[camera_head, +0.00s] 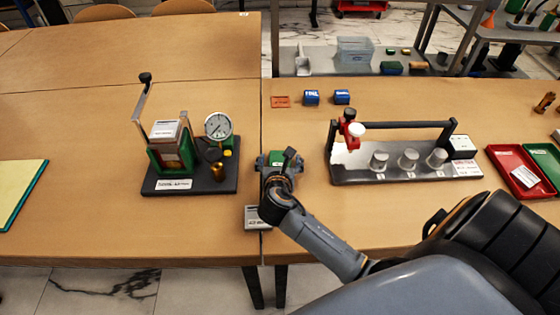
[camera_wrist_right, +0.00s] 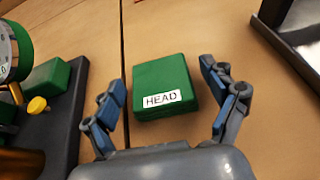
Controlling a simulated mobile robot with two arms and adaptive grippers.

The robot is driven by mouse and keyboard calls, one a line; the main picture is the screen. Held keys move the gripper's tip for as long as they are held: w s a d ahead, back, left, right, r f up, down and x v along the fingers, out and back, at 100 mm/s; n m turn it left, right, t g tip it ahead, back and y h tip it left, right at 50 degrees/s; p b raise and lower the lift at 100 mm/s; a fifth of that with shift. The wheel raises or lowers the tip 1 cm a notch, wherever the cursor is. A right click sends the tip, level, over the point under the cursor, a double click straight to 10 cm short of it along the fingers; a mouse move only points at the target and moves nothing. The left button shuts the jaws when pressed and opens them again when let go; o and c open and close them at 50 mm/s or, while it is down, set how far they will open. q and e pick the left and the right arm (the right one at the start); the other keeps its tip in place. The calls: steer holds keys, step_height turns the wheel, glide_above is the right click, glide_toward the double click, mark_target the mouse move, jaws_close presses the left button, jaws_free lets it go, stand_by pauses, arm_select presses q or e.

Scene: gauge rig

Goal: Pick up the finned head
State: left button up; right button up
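A green block with a white label reading HEAD (camera_wrist_right: 165,85) lies on the wooden table; I see no fins on it from here. It shows partly in the head view (camera_head: 276,157), between the two table-mounted rigs. My right gripper (camera_wrist_right: 167,98) is open, with one finger on each side of the block and a gap on both sides. In the head view the right gripper (camera_head: 277,165) is above the block and covers part of it. My left gripper is not in view.
A gauge rig (camera_head: 172,185) on a dark base stands left of the block. A metal rig with several cups (camera_head: 400,178) stands to the right. A small grey labelled box (camera_head: 254,224) is near the front edge. A table seam runs beside the block. Red (camera_head: 504,158) and green trays are far right.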

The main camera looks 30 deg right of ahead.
mark_target(280, 160)
steer(key=c, duration=1.3)
steer(key=shift+r, duration=0.1)
steer(key=shift+r, duration=0.2)
step_height(280, 160, up, 3)
steer(key=shift+s+a+r+p, duration=0.15)
steer(key=shift+r+p, duration=0.05)
steer(key=shift+p, duration=0.3)
steer(key=d+r+p+v, duration=0.2)
steer(key=r+v, duration=0.1)
steer(key=v, duration=1.2)
steer(key=shift+n+t+y, duration=0.4)
steer(key=shift+n+y, duration=0.3)
steer(key=a+r, duration=0.6)
steer(key=a, duration=0.1)
steer(key=shift+a+r, duration=0.1)
steer(key=shift+r, duration=0.1)
steer(key=shift+w, duration=0.2)
